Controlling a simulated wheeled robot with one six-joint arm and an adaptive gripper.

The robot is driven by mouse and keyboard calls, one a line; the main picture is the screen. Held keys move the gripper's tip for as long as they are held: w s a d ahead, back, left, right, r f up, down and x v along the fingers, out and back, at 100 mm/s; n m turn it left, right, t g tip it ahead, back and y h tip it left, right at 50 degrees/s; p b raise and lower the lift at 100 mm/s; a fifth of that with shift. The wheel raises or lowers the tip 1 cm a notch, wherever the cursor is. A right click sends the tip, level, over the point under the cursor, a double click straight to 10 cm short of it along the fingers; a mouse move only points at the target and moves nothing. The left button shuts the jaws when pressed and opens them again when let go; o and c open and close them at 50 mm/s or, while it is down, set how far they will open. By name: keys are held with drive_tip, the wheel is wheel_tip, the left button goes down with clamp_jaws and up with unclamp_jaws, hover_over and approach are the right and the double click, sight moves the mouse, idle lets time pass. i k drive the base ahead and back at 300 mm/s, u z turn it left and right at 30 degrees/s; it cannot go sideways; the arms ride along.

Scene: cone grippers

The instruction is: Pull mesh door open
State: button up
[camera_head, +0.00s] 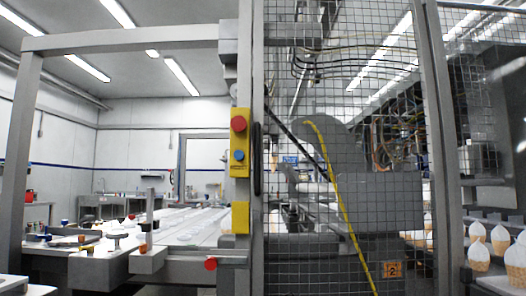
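The mesh door (345,95) fills the right half of the head view, a tall grey metal frame with wire grid. A black vertical handle (256,158) sits on its left edge, beside the grey post. The door's left edge stands close against that post, and I see no clear gap there. A yellow control box (239,143) with a red and a blue button is on the post, just left of the handle. My gripper is not in view.
A grey machine (365,195) with cables stands behind the mesh. Left of the post, an open frame (25,150) shows a long white conveyor table (185,225). A red knob (210,264) sits low in front. Cones (478,255) stand on shelves at the right.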

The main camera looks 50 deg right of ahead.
sight(439, 255)
drive_tip(key=z, duration=0.1)
drive_tip(key=k, duration=0.5)
drive_tip(key=z, duration=2.05)
drive_tip(key=i, duration=0.35)
drive_tip(key=u, duration=1.5)
